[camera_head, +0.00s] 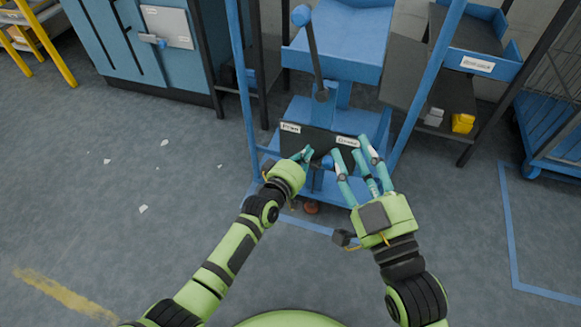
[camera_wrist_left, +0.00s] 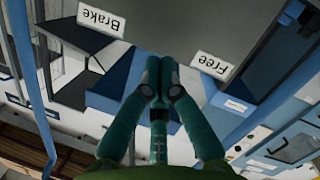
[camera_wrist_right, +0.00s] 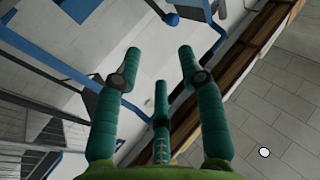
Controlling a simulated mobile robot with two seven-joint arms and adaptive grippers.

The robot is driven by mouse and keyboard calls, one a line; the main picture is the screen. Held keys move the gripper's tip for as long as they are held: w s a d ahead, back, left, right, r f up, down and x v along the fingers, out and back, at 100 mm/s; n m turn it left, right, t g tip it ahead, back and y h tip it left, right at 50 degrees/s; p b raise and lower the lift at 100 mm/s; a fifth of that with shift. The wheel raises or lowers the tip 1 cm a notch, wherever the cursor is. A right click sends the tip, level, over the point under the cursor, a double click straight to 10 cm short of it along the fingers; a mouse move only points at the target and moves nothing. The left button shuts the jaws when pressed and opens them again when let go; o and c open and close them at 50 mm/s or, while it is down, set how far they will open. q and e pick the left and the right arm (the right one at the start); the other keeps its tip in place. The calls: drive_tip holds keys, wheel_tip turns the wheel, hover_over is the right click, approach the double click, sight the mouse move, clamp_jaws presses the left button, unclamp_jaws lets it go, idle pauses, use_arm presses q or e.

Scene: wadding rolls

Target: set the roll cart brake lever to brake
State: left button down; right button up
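The blue roll cart (camera_head: 345,50) stands ahead of me. A black lever (camera_head: 313,55) with a blue knob (camera_head: 300,15) rises from a round pivot, its knob end leaning left. Below it is a dark panel with two white labels. In the left wrist view the labels read Brake (camera_wrist_left: 101,20) and Free (camera_wrist_left: 212,65), upside down. My left gripper (camera_head: 305,154) is in front of the panel's left part, fingers together with nothing visible between them. My right gripper (camera_head: 355,152) is at the panel's right, fingers spread and empty. Both are well below the knob.
A blue cabinet (camera_head: 135,45) stands at the left. A dark shelf with a yellow bin (camera_head: 463,123) is at the right, beside a blue wire cage cart (camera_head: 555,110). The grey floor in front is open, with small white scraps (camera_head: 143,209) at left.

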use_arm(q)
drive_tip(key=p+v, duration=0.3)
drive_tip(key=v, duration=0.4)
drive_tip(key=shift+s, duration=0.3)
use_arm(e)
drive_tip(key=s+d+f+m+g+h, duration=0.1)
drive_tip(key=s+d+f+g+h, duration=0.1)
drive_tip(key=f+g, duration=0.3)
drive_tip(key=s+d+f+g+h, duration=0.3)
drive_tip(key=d+f+g, duration=0.1)
drive_tip(key=f, duration=0.8)
drive_tip(key=shift+m+g, duration=0.4)
drive_tip(key=shift+g, duration=0.3)
use_arm(q)
drive_tip(key=shift+a+r, duration=0.15)
drive_tip(key=shift+a, duration=0.05)
use_arm(e)
drive_tip(key=shift+d, duration=0.1)
